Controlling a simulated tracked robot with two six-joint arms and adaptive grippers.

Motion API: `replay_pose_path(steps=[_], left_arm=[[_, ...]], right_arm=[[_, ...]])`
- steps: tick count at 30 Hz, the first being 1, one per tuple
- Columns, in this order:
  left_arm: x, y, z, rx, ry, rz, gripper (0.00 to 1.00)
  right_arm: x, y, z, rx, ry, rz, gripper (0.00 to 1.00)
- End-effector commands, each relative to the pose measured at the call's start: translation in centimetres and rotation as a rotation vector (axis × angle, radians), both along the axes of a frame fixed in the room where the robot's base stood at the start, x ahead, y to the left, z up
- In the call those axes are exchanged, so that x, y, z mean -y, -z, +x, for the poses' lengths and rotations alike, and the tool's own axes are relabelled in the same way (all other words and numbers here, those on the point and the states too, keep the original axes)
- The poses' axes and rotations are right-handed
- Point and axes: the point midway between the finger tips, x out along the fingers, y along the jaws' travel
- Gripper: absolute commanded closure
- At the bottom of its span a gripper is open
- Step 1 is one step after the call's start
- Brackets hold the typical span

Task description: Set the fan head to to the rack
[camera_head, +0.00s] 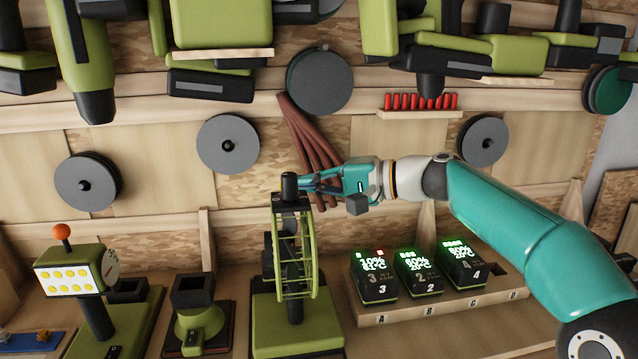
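The fan (310,255) stands upright on the bench in the middle, its round green cage seen nearly edge-on. It rests on a green base (275,318), with a black knob (289,186) on top. My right arm comes in from the right, and my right gripper (308,183) is at the top of the fan, with its fingers just beside or against the knob. The fingers are small and partly overlap it, so I cannot tell whether they grip it. My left gripper is not in view. No rack is clearly identifiable as the fan's.
A wooden holder (398,318) lettered A to D carries batteries with lit displays (378,272) right of the fan. A green device with an orange ball (70,270) and an empty-topped stand (196,310) are at left. Discs (228,145) and green power tools (225,25) hang behind.

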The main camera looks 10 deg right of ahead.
Motion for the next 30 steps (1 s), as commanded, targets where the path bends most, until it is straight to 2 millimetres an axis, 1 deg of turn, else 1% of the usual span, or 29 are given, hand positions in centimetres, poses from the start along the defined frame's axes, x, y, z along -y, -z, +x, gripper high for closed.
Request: replay_pose_path(steps=[6,20,23,25,30], left_arm=[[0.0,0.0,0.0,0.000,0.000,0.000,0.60],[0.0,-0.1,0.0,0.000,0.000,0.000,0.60],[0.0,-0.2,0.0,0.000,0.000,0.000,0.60],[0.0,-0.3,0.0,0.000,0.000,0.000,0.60],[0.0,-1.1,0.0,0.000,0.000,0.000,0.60]], right_arm=[[-0.4,0.0,0.2,0.000,0.001,0.000,1.00],[-0.3,0.0,0.2,-0.001,0.000,0.000,1.00],[0.2,-0.1,0.1,-0.001,0.000,0.000,1.00],[0.9,-0.3,0.0,-0.001,0.002,0.000,1.00],[3.7,-0.9,-0.5,0.000,0.003,0.000,1.00]])
